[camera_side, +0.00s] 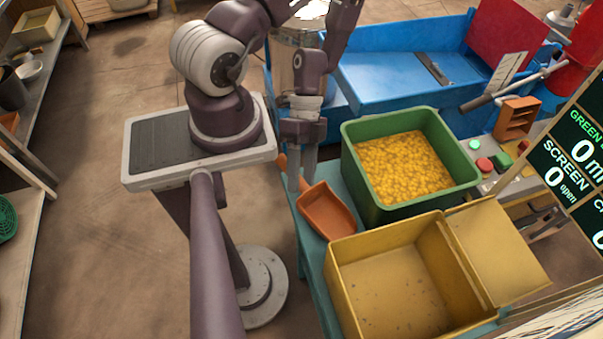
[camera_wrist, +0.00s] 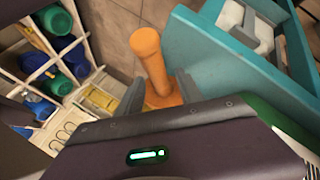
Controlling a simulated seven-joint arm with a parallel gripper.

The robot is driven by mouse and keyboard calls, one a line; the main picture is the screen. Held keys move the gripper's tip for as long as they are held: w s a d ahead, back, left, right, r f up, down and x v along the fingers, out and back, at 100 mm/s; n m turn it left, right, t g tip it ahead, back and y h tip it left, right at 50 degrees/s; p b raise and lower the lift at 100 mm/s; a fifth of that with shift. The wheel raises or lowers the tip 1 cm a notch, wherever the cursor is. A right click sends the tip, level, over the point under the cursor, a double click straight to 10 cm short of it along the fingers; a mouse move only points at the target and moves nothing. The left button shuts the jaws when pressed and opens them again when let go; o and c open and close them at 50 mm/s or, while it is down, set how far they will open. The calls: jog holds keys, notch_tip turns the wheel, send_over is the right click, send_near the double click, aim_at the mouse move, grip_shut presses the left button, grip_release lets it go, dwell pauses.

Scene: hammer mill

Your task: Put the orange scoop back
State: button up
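The orange scoop (camera_side: 327,212) lies on the teal table's left edge in the side view, beside the green bin. Its handle points up and left, past the edge. My gripper (camera_side: 302,182) points down over the handle end of the scoop, with its two fingers apart. In the wrist view the scoop's handle (camera_wrist: 152,60) stands between and beyond the fingers of my gripper (camera_wrist: 160,85). Narrow gaps seem to show beside the handle, so I see no firm grip. The scoop's bowl is mostly hidden in the wrist view by the gripper body.
The green bin (camera_side: 465,171) holds yellow grain. A yellow box (camera_side: 340,290) with an open lid stands in front of it. A blue machine tray (camera_side: 390,75) is behind. A control panel (camera_side: 483,165) and a display (camera_side: 575,150) stand at right. Open floor lies left of the teal table (camera_side: 307,240).

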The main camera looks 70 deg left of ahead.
jog(key=v, duration=1.1)
jog(key=w+a+r+t+y, duration=0.25)
jog(key=w+t, duration=0.25)
jog(key=w, duration=0.6)
jog(key=w+a+r+n+t+y, duration=0.2)
jog(key=w+r+t+y, duration=0.15)
jog(key=r, duration=0.35)
jog(key=w+a+r+n+t+y, duration=0.2)
jog(key=w+r+n+y, duration=0.15)
jog(key=r, duration=0.35)
jog(key=s+d+r+n+y, duration=0.2)
jog(key=s+d+r+n, duration=0.2)
jog(key=s+r, duration=0.4)
jog(key=s+d+r+n+g+h, duration=0.1)
jog(key=s+d+h, duration=0.3)
jog(key=s+d, duration=0.6)
jog(key=shift+s+d+g, duration=0.25)
jog(key=shift+g, duration=0.3)
